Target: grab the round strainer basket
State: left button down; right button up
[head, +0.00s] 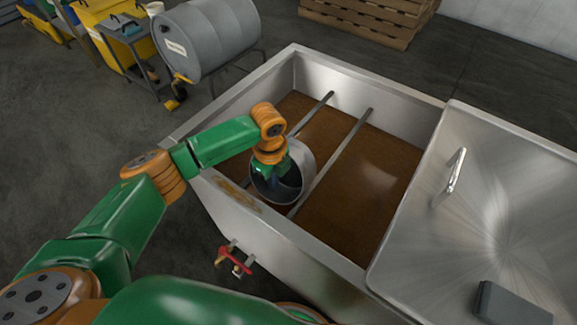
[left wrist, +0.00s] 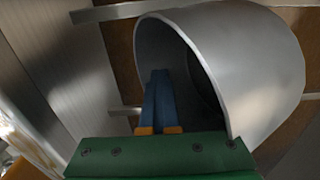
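The round strainer basket (head: 302,165) is a grey metal cylinder tipped on its side among the bars over the tank's brown contents. Its open mouth faces me and its inside is dark. It fills the upper right of the left wrist view (left wrist: 250,65). My left gripper (head: 277,181) is at the mouth. In the left wrist view its blue fingers (left wrist: 159,88) are close together, across the lower left of the mouth, and look shut on the basket's edge. The gripper's green body hides the lower rim and the exact contact. My right gripper is not in view.
The steel tank (head: 310,254) has raised walls and two thin bars (head: 335,160) across it. A steel lid (head: 480,215) with a handle covers its right side. A red-handled valve (head: 236,259) sticks out in front. A grey drum (head: 205,38) and pallets (head: 375,18) stand behind.

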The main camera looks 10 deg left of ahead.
pick_arm(q)
jog(key=shift+s+f, duration=0.1)
jog(key=shift+f, duration=0.05)
jog(key=c, duration=1)
grip_release()
